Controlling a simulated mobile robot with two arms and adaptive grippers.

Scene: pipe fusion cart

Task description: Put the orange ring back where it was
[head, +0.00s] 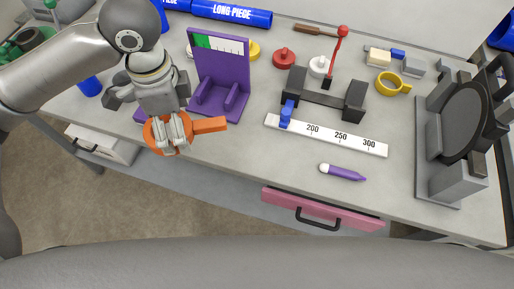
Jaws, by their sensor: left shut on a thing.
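The orange ring (210,125) has a flat tab that points right. My left gripper (171,139) is shut on the ring, in front of the purple stand and near the front edge of the worktop. The fingers cover part of the ring. I cannot tell whether the ring touches the worktop or is held above it. My right gripper is not in view.
A purple stand (219,75) with a green and white scale is just behind the ring. A white ruler (340,140) with a blue slider, a purple marker (342,172) and a yellow ring (393,82) lie to the right. A pink drawer (285,200) is below the worktop.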

